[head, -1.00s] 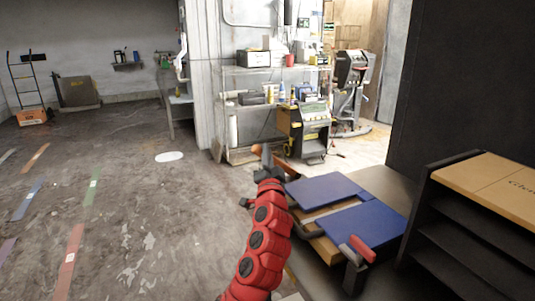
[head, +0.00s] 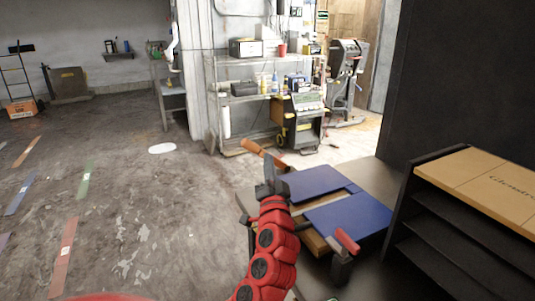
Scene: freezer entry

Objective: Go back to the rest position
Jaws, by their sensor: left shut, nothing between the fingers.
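My left arm, red with black joints, comes up from the bottom middle. Its dark left gripper (head: 269,168) is at the arm's upper end, shut and empty. It appears in front of the far left corner of a workbench with blue top panels (head: 349,222). A brown-orange bar (head: 255,148) shows just behind the fingertips. I cannot tell whether the gripper touches it. My right gripper is not in view.
A red-handled clamp (head: 346,240) is at the bench's near edge. A dark shelf unit with a tan top (head: 480,180) stands at right. The floor (head: 110,210) at left is mostly clear.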

